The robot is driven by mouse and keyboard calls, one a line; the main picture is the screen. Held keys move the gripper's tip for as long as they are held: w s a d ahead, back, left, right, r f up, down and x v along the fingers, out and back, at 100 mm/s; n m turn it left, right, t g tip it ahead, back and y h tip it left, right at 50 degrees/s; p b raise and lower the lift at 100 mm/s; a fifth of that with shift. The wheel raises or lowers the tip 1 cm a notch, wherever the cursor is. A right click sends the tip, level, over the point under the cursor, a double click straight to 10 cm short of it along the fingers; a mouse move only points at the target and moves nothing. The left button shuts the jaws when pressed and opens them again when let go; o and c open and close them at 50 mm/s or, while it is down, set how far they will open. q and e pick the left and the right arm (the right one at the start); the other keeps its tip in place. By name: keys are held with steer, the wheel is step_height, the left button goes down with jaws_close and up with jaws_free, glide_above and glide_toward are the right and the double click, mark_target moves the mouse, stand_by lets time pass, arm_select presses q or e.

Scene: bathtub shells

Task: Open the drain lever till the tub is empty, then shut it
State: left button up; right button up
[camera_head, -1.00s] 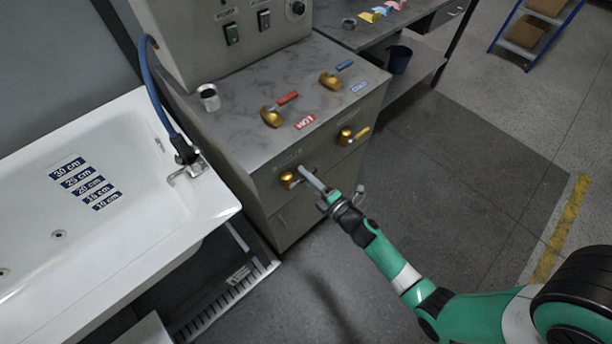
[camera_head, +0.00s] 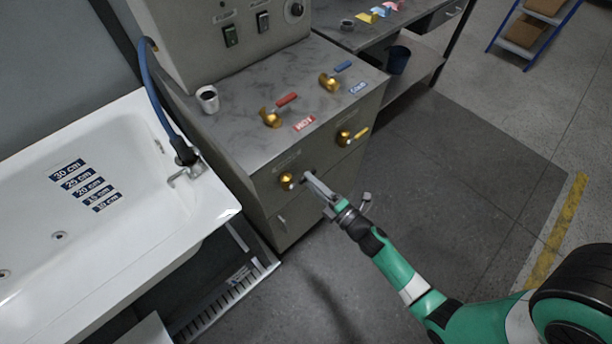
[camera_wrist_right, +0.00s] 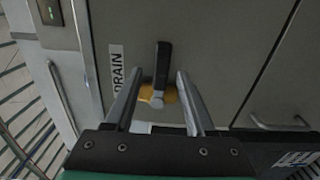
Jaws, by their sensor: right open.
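The drain valve is brass with a dark lever, on the cabinet's front panel; its brass body (camera_head: 287,180) shows in the head view. In the right wrist view the dark lever (camera_wrist_right: 162,64) stands in front of the brass body (camera_wrist_right: 165,95), beside a DRAIN label (camera_wrist_right: 118,68). My right gripper (camera_head: 309,180) is open at the valve. In the wrist view its fingers (camera_wrist_right: 157,88) lie on either side of the valve; contact cannot be told. The white tub (camera_head: 190,232) stands at left, with depth labels (camera_head: 82,186) visible. Its water level cannot be told. My left gripper is out of view.
The floor (camera_head: 440,170) at right is clear.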

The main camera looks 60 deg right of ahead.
steer(key=p+v, duration=0.1)
steer(key=v, duration=0.7)
steer(key=shift+s, duration=0.3)
steer(key=shift+a, duration=0.1)
